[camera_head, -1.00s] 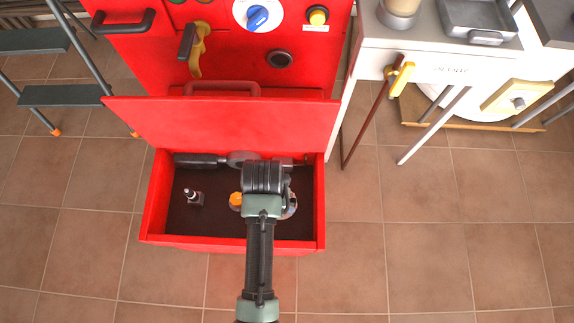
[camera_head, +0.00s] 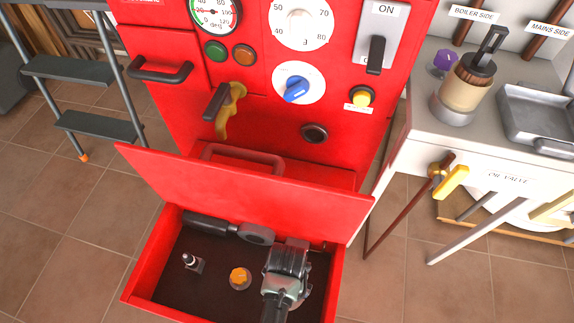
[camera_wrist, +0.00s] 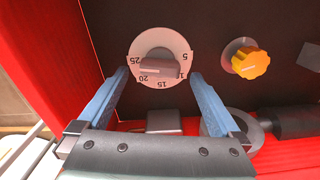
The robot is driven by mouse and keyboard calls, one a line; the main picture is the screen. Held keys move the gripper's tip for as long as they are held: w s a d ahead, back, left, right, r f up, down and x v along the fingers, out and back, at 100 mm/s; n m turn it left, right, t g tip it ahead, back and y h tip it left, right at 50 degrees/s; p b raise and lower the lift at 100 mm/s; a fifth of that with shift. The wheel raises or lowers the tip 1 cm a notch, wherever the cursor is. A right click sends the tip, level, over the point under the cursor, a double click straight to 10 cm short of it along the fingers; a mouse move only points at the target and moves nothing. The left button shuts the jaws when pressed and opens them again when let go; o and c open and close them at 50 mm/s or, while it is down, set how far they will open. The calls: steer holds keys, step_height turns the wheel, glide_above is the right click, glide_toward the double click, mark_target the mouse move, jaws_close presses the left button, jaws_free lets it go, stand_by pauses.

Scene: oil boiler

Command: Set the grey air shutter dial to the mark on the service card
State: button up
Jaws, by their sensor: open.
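The grey air shutter dial (camera_wrist: 159,68) shows in the wrist view. It is a grey bar knob on a white round scale (camera_wrist: 160,42) with 5, 15, 20 and 25 readable. The bar lies nearly level, and a pale line on it sits toward its left end, near the 20 to 25 side. My gripper (camera_wrist: 160,76) is open, its two blue-grey fingers spread on either side of the dial's lower half. In the head view my gripper (camera_head: 287,262) is over the right part of the open red compartment and hides most of the dial. I cannot make out a service card.
A dark pipe with a grey ring (camera_head: 256,233) lies behind. The red compartment walls (camera_head: 150,265) and raised red flap (camera_head: 240,185) surround the space.

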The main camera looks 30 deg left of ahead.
steer(key=shift+f, duration=0.95)
steer(key=shift+c, duration=0.2)
steer(key=c, duration=1.3)
steer(key=shift+r, duration=0.1)
steer(key=shift+c, duration=0.2)
